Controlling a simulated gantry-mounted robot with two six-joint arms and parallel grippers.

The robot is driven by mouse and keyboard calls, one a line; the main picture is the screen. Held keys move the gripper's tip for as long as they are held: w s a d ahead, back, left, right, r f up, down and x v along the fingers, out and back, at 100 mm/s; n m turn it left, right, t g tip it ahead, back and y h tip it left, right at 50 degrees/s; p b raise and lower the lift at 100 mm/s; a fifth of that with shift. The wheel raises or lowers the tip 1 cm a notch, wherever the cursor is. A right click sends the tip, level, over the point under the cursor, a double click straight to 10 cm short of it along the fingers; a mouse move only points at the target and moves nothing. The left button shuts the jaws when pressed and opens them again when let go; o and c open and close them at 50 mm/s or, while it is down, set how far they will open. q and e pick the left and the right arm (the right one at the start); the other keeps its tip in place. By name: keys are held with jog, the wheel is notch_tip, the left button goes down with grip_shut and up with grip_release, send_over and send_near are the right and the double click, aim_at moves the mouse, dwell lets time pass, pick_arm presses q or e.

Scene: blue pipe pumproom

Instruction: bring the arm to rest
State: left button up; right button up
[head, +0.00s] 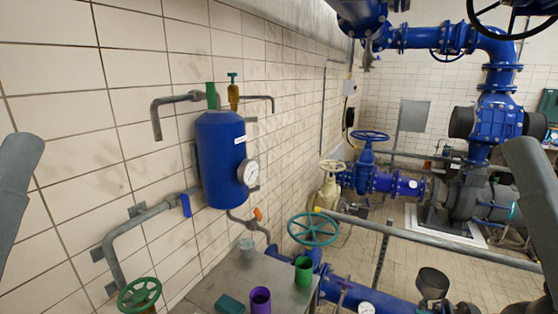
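One of my grey arm links shows at the left edge and another at the right edge of the head view. Neither of my grippers can be made out in the picture. A grey metal bench top (213,287) lies low in the middle. On it are a purple cup (260,301), a green cup (303,271), a teal block-like item (229,304) and a pale, see-through cup (246,246). No arm part is seen touching any of them.
A blue tank (221,158) with a gauge (248,172) hangs on the tiled wall above the bench. A green handwheel (139,295) and a teal handwheel (313,229) flank the bench. A grey rail (440,240) and blue pipes (385,300) lie right; floor shows beyond.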

notch_tip(320, 180, up, 14)
jog(key=p, duration=1.2)
jog(key=shift+p, duration=0.4)
